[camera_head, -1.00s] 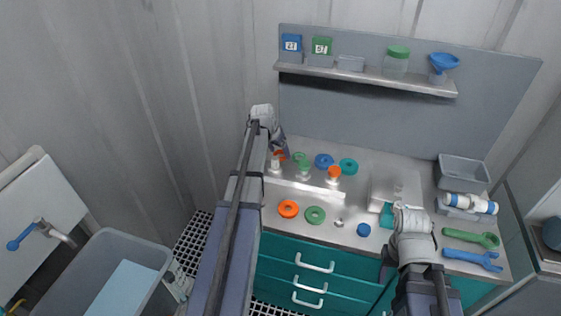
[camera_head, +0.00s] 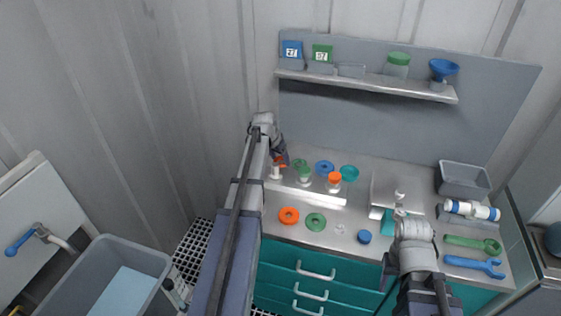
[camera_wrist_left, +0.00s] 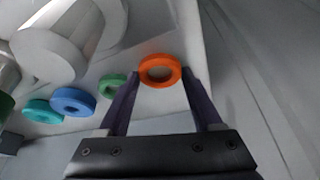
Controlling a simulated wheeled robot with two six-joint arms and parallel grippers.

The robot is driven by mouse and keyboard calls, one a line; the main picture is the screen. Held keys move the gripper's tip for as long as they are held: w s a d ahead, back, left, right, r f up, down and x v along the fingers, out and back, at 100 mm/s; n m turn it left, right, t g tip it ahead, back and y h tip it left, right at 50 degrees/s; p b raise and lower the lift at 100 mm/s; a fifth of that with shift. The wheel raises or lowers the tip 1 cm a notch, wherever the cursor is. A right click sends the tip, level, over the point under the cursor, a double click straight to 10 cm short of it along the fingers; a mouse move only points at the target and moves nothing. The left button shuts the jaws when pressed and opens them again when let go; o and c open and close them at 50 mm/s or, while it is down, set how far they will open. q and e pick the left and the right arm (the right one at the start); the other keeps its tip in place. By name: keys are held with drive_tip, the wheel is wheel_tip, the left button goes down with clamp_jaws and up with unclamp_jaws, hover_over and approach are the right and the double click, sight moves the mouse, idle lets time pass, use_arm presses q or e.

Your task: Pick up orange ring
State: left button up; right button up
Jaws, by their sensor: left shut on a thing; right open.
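An orange ring (camera_wrist_left: 160,84) is between the two fingertips of my left gripper (camera_wrist_left: 158,78) in the left wrist view. The fingers are shut on its sides. In the head view my left gripper (camera_head: 281,160) is at the back left of the bench, and only a bit of this ring shows beside the fingers. Whether the ring touches the bench is hard to tell. A second orange ring (camera_head: 288,223) lies flat at the bench's front left. My right gripper (camera_head: 398,212) is open, over the right-middle of the bench, its fingers small and hard to make out.
Near the held ring lie a green ring (camera_wrist_left: 111,79), a blue ring (camera_wrist_left: 73,108) and a teal ring (camera_wrist_left: 42,113). Vessels with an orange top (camera_head: 334,178) stand on a low pale rack (camera_head: 310,194). Another green ring (camera_head: 315,229) lies in front. Wrenches (camera_head: 472,264) lie at right.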

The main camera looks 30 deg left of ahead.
use_arm(q)
drive_tip(key=shift+r, duration=0.15)
wheel_tip(320, 180, up, 10)
drive_tip(key=p, duration=1)
drive_tip(key=shift+n, duration=0.3)
drive_tip(key=s+d+r+p, duration=0.1)
drive_tip(key=s, duration=0.2)
drive_tip(key=s+d+r+p, duration=0.1)
drive_tip(key=s+r+p, duration=0.1)
drive_tip(key=s, duration=0.1)
drive_tip(key=s+d+r+p, duration=0.1)
drive_tip(key=s, duration=0.2)
drive_tip(key=shift+s+d+r+p, duration=0.15)
drive_tip(key=shift+s+r+p, duration=0.1)
drive_tip(key=shift+p, duration=0.15)
drive_tip(key=shift+f, duration=0.1)
drive_tip(key=shift+f, duration=0.1)
